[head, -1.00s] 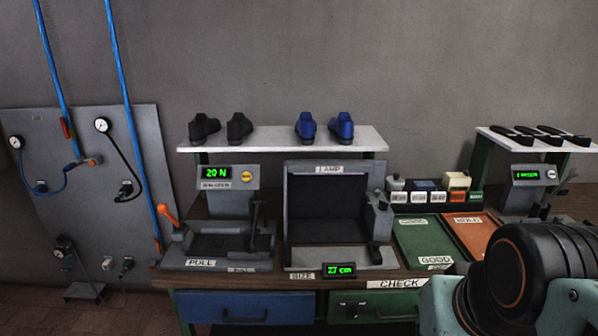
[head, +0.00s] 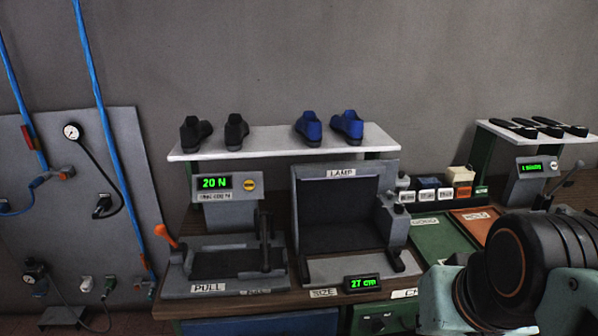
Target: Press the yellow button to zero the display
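The yellow button (head: 249,184) is a small round knob on the grey panel of the pull tester (head: 214,204), right of its display. The display (head: 214,183) reads 20 N in green. The pull tester stands at the left of the bench, with an orange-tipped lever (head: 166,236) on its left side. My arm fills the lower right of the head view, well to the right of the button. My gripper itself does not show, so its state is hidden.
A shelf (head: 280,142) behind holds black and blue shoes. The lamp box (head: 342,215) stands right of the tester, with a 27 cm display (head: 362,284) in front. A green tray (head: 440,243) and an orange tray (head: 478,222) lie further right. A gauge panel (head: 75,190) is at left.

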